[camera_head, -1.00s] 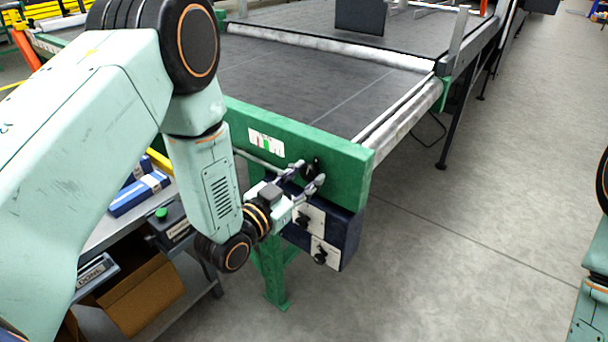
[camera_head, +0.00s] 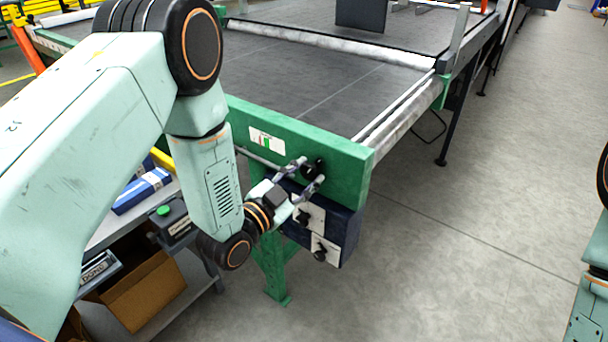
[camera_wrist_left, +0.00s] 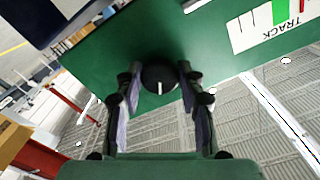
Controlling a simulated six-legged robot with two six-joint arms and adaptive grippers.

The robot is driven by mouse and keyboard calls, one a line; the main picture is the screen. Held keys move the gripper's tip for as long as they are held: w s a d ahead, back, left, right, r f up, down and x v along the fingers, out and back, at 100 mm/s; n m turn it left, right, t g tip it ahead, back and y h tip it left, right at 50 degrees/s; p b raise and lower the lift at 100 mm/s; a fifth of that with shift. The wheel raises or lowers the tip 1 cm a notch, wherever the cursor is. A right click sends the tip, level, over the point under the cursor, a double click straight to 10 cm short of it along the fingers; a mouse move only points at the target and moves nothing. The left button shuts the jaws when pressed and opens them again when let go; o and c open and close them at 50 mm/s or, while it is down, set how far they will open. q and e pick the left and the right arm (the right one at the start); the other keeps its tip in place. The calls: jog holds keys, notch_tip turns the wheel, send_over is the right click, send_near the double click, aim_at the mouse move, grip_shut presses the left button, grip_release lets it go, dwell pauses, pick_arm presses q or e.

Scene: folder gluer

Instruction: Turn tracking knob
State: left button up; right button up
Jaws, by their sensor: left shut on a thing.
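The black tracking knob (camera_wrist_left: 160,79) sits on the green end plate of the conveyor and has a white pointer line. It also shows in the head view (camera_head: 318,166). My left gripper (camera_wrist_left: 160,88) has one finger on each side of the knob and is shut on it. It also shows in the head view (camera_head: 312,174), reaching the plate from the left. A white label reading TRACK (camera_wrist_left: 275,22) is on the plate beside the knob. Of my right arm, only a part shows at the right edge of the head view; its gripper is out of view.
A dark blue control box (camera_head: 343,236) with two black knobs on white plates hangs just below the green plate (camera_head: 350,160). The grey belt (camera_head: 300,80) stretches behind. A shelf with blue boxes (camera_head: 140,190) and a cardboard box (camera_head: 145,290) stands at left. The floor at right is clear.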

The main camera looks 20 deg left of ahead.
pick_arm(q)
jog(key=o, duration=1.1)
jog(key=shift+w, duration=0.1)
jog(key=v, duration=1.2)
jog(key=shift+r, duration=0.1)
